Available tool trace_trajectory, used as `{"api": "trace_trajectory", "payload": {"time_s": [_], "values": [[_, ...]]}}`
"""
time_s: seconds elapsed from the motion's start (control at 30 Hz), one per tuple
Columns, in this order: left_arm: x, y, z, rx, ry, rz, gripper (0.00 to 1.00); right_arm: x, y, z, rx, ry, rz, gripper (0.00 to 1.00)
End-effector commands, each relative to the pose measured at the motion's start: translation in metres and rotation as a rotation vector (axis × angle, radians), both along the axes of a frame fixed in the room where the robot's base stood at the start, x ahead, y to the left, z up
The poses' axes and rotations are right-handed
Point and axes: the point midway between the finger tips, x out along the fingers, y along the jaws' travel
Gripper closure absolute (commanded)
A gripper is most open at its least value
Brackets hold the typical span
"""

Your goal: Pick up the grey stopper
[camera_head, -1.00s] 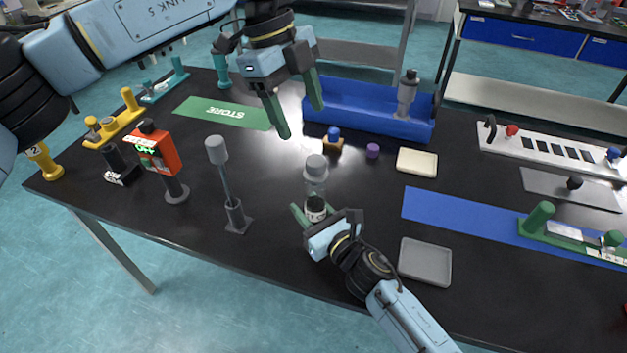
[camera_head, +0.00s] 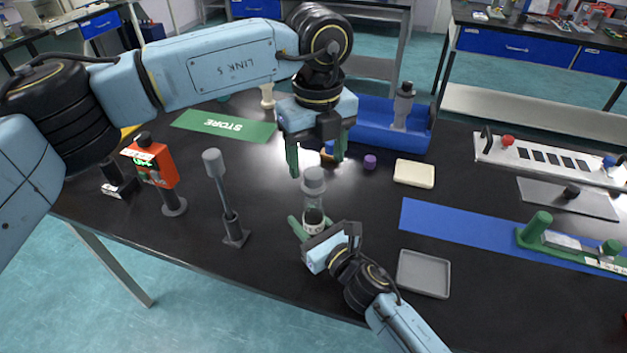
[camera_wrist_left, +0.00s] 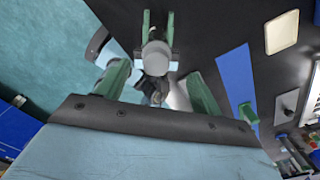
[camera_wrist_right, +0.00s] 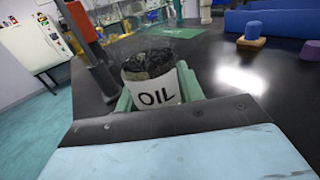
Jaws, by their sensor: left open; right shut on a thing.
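The grey stopper (camera_head: 314,175) sits on top of a clear bottle (camera_head: 312,202). It also shows in the left wrist view (camera_wrist_left: 156,56), between the open fingers. My left gripper (camera_head: 317,172) is open, its green fingers pointing down around or just behind the stopper; whether they touch it I cannot tell. My right gripper (camera_head: 311,232) is shut on the bottle low down. In the right wrist view the bottle's white OIL label (camera_wrist_right: 155,92) stands between the green fingers, with dark contents above it.
A grey tray (camera_head: 424,273) lies right of my right gripper, and a grey-headed stand (camera_head: 222,185) stands to the left. A blue bin (camera_head: 375,120), purple plug (camera_head: 370,161) and cream block (camera_head: 414,173) lie behind. A blue mat (camera_head: 455,222) is at the right.

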Motion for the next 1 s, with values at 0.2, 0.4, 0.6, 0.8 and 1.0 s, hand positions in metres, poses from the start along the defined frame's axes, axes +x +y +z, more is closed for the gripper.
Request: {"api": "trace_trajectory", "payload": {"time_s": [0.2,0.4,0.6,0.8,1.0], "values": [[-0.001,0.006,-0.034,0.001,0.004,0.001,0.34,0.0,0.0,0.0,0.0,0.0,0.0,0.88],[-0.001,0.006,-0.043,0.0,0.001,0.002,0.34,0.0,0.0,0.0,-0.001,0.001,0.0,0.88],[-0.001,0.006,-0.042,0.0,0.001,0.002,0.47,0.0,0.0,0.0,-0.001,0.001,0.0,0.88],[-0.001,0.006,-0.042,0.0,0.001,0.002,0.73,0.0,0.0,0.0,-0.001,0.001,-0.001,0.88],[-0.001,0.006,-0.042,0.0,0.001,0.002,0.82,0.0,0.0,0.0,-0.001,0.001,-0.001,0.88]]}}
